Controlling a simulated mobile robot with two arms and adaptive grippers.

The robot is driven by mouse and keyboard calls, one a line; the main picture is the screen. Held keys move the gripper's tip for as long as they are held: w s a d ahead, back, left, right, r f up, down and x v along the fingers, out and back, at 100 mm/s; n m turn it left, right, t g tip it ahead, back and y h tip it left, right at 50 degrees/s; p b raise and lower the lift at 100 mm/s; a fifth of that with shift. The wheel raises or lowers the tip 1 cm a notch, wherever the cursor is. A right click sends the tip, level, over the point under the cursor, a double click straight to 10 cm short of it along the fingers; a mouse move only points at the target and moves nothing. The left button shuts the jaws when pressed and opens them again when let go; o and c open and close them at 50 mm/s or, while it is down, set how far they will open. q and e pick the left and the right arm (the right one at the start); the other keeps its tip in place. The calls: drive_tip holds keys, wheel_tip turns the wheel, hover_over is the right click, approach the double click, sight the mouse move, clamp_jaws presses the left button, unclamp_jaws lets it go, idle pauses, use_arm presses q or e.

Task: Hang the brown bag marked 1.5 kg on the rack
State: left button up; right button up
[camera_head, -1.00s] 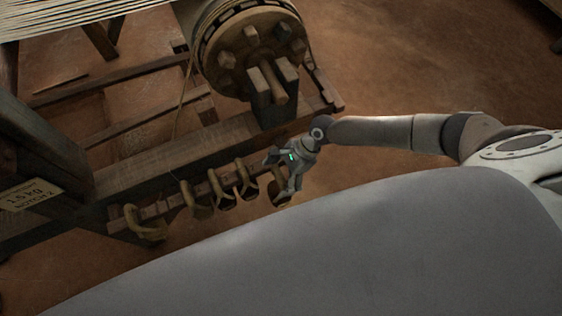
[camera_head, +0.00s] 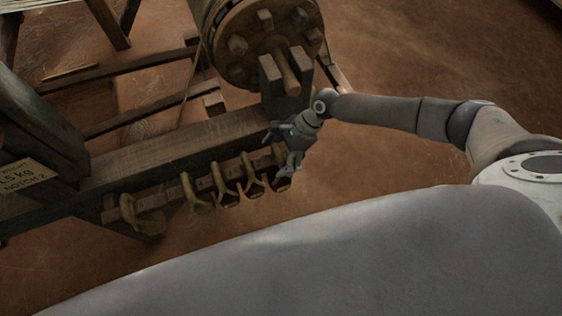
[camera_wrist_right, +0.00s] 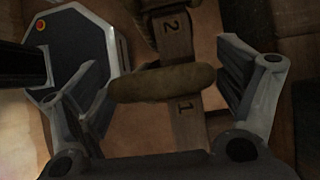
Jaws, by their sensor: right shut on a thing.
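My right gripper (camera_head: 285,152) is at the right end of the wooden rack bar (camera_head: 172,194). In the right wrist view, its fingers stand on either side of a thick olive-brown loop or handle (camera_wrist_right: 163,83), which it is shut on. The loop lies across the bar, between the marks 2 and 1. In the head view, the held brown bag (camera_head: 283,170) is partly hidden by the gripper, and its weight mark cannot be read. Whether the bar carries it is unclear. My left gripper is not in view.
Several other brown bags (camera_head: 198,195) hang along the bar. A label reading 1.5 kg, notch 2 (camera_head: 23,175) is on the loom frame at left, partly cut off. The loom's round drum end (camera_head: 252,38) stands behind the gripper. Bare floor (camera_head: 400,165) lies to the right.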

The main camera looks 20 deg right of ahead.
drive_tip(key=shift+w+a+b, duration=0.1)
drive_tip(key=shift+w+b, duration=0.65)
drive_tip(key=shift+w, duration=0.25)
drive_tip(key=shift+f, duration=0.65)
drive_tip(key=shift+f, duration=0.1)
drive_tip(key=shift+s+f, duration=0.1)
drive_tip(key=shift+f, duration=0.2)
drive_tip(key=o, duration=1.8)
drive_tip(key=shift+o, duration=0.3)
